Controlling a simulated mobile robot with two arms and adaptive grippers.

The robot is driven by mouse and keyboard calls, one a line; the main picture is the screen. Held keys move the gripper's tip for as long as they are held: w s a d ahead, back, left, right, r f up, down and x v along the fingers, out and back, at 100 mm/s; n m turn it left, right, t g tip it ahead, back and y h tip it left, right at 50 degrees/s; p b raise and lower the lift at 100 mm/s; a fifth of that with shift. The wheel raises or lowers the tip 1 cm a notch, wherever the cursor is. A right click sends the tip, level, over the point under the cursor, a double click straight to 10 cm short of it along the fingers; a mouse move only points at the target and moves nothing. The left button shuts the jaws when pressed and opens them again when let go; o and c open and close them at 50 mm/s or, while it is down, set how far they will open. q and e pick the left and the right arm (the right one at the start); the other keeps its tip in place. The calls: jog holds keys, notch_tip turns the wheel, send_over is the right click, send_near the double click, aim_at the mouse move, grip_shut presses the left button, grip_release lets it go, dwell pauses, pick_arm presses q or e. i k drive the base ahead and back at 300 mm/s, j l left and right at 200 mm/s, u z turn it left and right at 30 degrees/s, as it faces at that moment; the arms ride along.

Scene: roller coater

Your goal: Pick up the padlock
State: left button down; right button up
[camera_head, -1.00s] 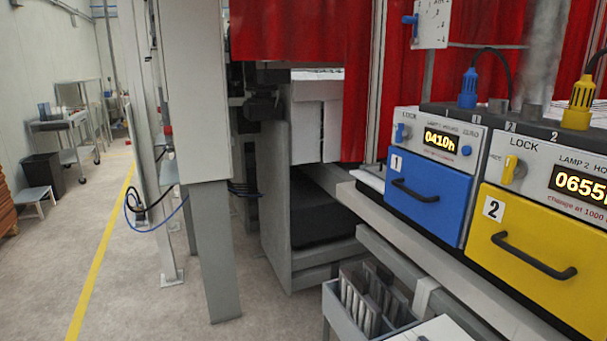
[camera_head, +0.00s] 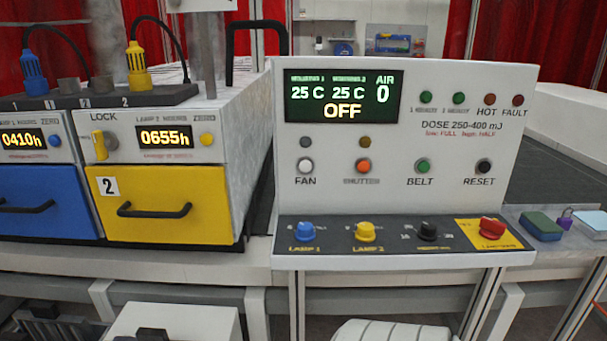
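A small purple padlock (camera_head: 565,219) is at the far right, on the grey ledge beside the control panel. It stands between a dark green and blue block (camera_head: 540,226) and a pale blue and white block (camera_head: 590,224). It is small in the picture, and I cannot tell whether it touches either block. Neither of my grippers is in view.
The white control panel (camera_head: 405,130) stands left of the padlock, with a red knob (camera_head: 492,228) at its near right corner. A yellow drawer (camera_head: 160,205) and a blue drawer (camera_head: 45,203) are farther left. A white rounded object (camera_head: 385,331) shows at the bottom edge.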

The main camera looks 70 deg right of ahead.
aim_at(565, 223)
jog(key=z, duration=3.6)
jog(key=i+l, duration=0.15)
jog(key=i+l+u, duration=0.15)
jog(key=l, duration=0.25)
